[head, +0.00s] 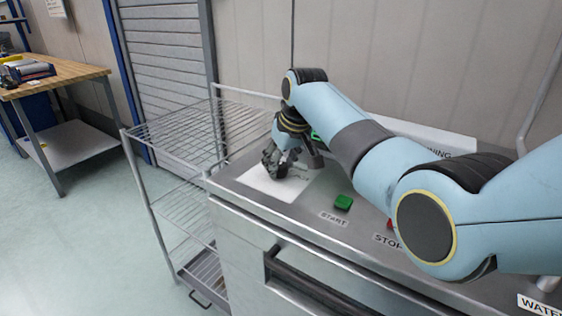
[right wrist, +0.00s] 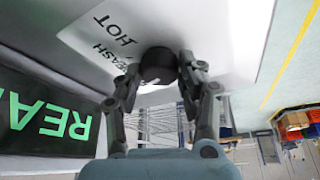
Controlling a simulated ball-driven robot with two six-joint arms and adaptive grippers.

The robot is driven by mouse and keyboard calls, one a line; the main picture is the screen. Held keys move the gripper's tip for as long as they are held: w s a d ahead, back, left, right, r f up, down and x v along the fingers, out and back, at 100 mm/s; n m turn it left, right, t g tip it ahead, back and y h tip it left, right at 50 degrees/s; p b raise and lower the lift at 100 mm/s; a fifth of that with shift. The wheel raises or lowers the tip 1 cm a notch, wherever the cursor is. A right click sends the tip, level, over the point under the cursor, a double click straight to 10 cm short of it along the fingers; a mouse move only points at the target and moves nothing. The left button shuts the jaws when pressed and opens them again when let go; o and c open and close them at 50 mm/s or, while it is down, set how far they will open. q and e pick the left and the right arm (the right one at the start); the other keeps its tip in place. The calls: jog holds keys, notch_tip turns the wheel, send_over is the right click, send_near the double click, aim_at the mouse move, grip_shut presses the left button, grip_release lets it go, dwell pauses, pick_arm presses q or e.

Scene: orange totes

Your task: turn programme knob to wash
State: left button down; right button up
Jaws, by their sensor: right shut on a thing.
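The programme knob (right wrist: 158,65) is dark and round in the right wrist view, set on a white label plate (right wrist: 245,30). The words "WASH" and "HOT" show on the plate beside it. My right gripper (right wrist: 160,76) is shut on the knob, with one finger on each side. In the head view my right gripper (head: 276,166) is over the white plate (head: 290,187) at the left end of the steel panel, and it hides the knob. Which word the knob points to cannot be told. My left gripper is not in view.
A green START button (head: 343,202) and a red STOP button (head: 390,224), partly behind my arm, are on the steel panel (head: 315,212). A wire rack (head: 170,135) stands to the left. A dark display (right wrist: 45,115) with green letters is near the knob. A workbench (head: 55,75) stands far left.

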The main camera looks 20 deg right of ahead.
jog(key=shift+a+r+m+h+p, duration=0.15)
jog(key=shift+m+h+p, duration=0.15)
jog(key=shift+m+p, duration=0.6)
jog(key=shift+m+h+p, duration=0.5)
jog(key=shift+m+p, duration=0.15)
jog(key=shift+m, duration=0.55)
jog(key=shift+m+h, duration=0.3)
jog(key=shift+m, duration=0.4)
jog(key=shift+m+h, duration=0.5)
jog(key=shift+m, duration=0.9)
jog(key=o, duration=1.1)
jog(key=shift+w+f, duration=0.1)
jog(key=shift+f, duration=0.1)
jog(key=shift+r, duration=0.1)
